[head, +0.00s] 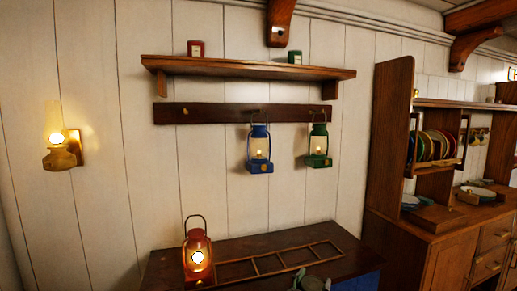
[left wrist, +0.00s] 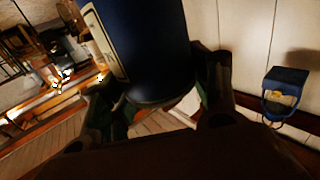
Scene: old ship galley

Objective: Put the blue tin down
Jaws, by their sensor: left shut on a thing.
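The blue tin (left wrist: 150,45) is large and close in the left wrist view, with a pale label at its left edge. Its upper part is cut off by the frame. My left gripper (left wrist: 163,84) is shut on it, one dark finger on each side. My right gripper is not in view.
Below the shelf, a blue lantern (head: 259,152) and a green lantern (head: 318,148) hang from a peg rail (head: 215,113). A lit red lantern (head: 197,255) stands on a dark cabinet top (head: 245,247) beside a wooden frame (head: 285,262). A dresser (head: 393,130) stands right.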

